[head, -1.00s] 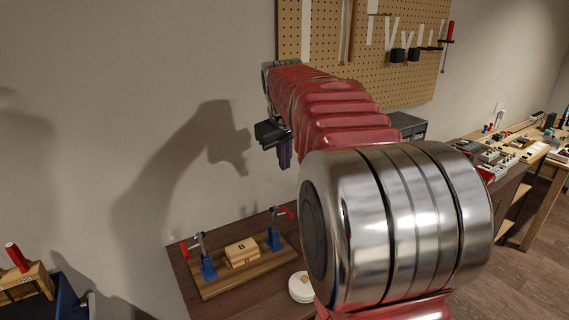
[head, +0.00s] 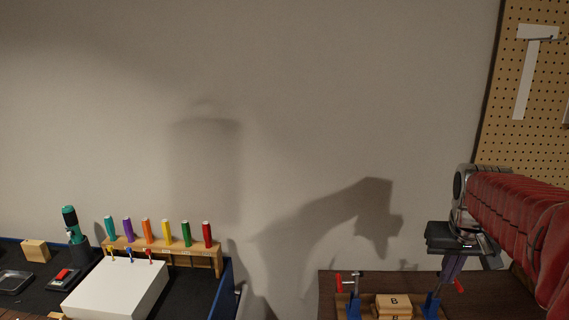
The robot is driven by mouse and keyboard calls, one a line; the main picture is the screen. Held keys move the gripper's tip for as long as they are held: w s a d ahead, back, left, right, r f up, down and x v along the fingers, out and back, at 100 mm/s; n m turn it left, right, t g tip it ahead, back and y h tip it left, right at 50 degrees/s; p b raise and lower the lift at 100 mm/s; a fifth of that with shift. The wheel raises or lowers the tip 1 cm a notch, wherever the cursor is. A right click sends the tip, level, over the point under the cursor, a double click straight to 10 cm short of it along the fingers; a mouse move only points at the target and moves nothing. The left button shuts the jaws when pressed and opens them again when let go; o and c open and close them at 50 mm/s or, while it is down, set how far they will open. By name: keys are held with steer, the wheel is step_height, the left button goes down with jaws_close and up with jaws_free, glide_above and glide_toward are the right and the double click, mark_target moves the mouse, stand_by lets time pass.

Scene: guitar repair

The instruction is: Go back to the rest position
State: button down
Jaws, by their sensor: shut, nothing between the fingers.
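My gripper (head: 453,268) hangs at the right of the head view, at the end of my red-sleeved arm. No rest mark or stand for the arm shows.
On the dark table (head: 333,285) stand two blue clamps with red handles (head: 432,304) and a wooden block marked B (head: 394,302). At left, a blue-edged bench (head: 222,290) holds a white box (head: 118,288) and a rack of coloured tools (head: 165,248). A pegboard (head: 540,90) hangs upper right.

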steer(key=s+a+f+n+t+y, duration=0.2)
steer(key=s+a+f, duration=0.2)
steer(key=s+a, duration=1.4)
steer(key=shift+s+a+n, duration=0.2)
steer(key=shift+a+n, duration=0.2)
steer(key=shift+a, duration=0.5)
steer(key=shift+s+f, duration=0.1)
steer(key=shift+s, duration=0.05)
